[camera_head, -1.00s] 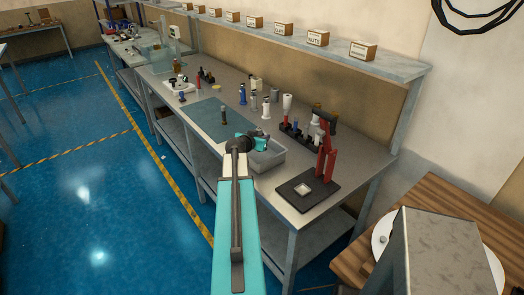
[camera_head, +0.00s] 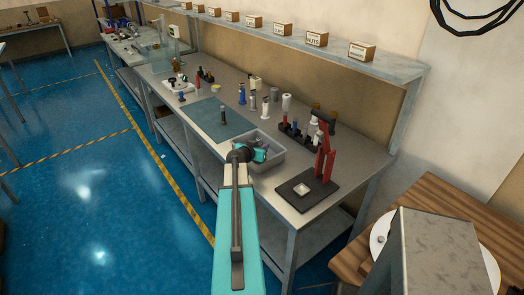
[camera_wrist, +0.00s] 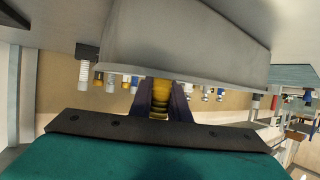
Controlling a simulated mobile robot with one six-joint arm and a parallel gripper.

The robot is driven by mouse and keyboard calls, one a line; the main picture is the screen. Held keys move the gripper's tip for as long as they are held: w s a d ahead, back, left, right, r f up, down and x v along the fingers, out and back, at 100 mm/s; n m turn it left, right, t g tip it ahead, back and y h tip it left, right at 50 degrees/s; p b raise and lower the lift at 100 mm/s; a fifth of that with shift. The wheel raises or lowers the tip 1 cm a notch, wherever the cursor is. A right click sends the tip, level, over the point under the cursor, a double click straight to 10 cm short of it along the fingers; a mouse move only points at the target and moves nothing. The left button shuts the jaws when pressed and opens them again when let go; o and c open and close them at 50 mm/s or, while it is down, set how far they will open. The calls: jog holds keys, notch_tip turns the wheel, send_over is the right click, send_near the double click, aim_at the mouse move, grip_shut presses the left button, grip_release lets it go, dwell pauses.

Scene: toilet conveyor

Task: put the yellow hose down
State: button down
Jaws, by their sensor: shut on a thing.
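The yellow hose (camera_wrist: 160,96) shows between the two dark fingers of my gripper (camera_wrist: 162,88) in the wrist view. The gripper is shut on it. Most of the hose is hidden. In the head view my gripper's teal end (camera_head: 260,155) is over the grey bin (camera_head: 274,161) on the workbench; the fingers and the hose are hidden there. A large grey surface (camera_wrist: 190,40), apparently the bin, fills the top of the wrist view close to the fingertips. I cannot tell whether the hose touches it.
A red press on a black base (camera_head: 306,190) stands right of the bin. Several bottles and cylinders (camera_head: 253,102) stand behind it. A blue-grey mat (camera_head: 215,116) lies to the left with a small upright part on it.

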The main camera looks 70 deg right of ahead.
jog(key=shift+f, duration=0.9)
jog(key=shift+f, duration=0.15)
jog(key=c, duration=1.7)
grip_release()
jog(key=shift+o, duration=0.2)
jog(key=shift+a, duration=0.1)
jog(key=shift+b+v, duration=1.15)
jog(key=shift+v, duration=2)
jog(key=shift+b+v, duration=0.9)
jog(key=shift+v, duration=1.95)
